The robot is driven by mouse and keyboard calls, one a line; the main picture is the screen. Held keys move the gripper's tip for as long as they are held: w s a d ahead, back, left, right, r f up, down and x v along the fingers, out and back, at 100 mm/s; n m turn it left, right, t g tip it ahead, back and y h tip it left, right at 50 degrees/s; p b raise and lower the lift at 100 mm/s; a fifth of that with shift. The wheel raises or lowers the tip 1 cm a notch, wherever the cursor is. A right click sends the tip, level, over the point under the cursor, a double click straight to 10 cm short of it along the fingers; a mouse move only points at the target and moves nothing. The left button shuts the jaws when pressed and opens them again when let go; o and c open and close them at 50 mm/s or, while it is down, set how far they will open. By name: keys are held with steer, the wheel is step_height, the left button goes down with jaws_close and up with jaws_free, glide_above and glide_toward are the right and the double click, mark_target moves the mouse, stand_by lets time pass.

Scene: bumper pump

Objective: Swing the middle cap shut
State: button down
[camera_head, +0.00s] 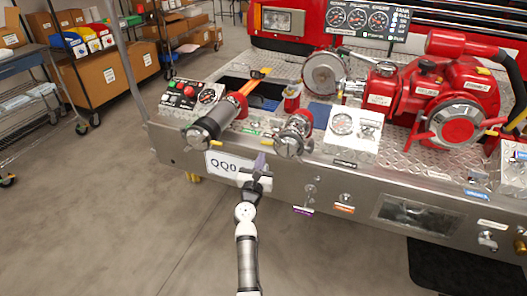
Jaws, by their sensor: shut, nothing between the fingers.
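The bumper pump's middle port (293,132) sticks out over the front edge of the diamond-plate deck, with a round silver cap (288,146) at its front end. The cap is small here, and I cannot tell how far it is swung open. My gripper (260,160) is shut and empty, in front of the bumper face, below and left of the cap. It appears apart from the cap and covers the right part of the white "QQ0" plate (223,165).
A larger silver cylinder (212,122) projects at the left. A gauge panel (352,130) stands to the right, with a red pump (440,95) beyond it. Small knobs and labels dot the bumper face (270,190). Floor (110,200) at left is clear.

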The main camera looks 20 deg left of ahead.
steer(key=shift+x, duration=2.05)
steer(key=b+x, duration=0.2)
steer(key=shift+w+a, duration=0.35)
steer(key=shift+a, duration=0.05)
steer(key=shift+r, duration=0.1)
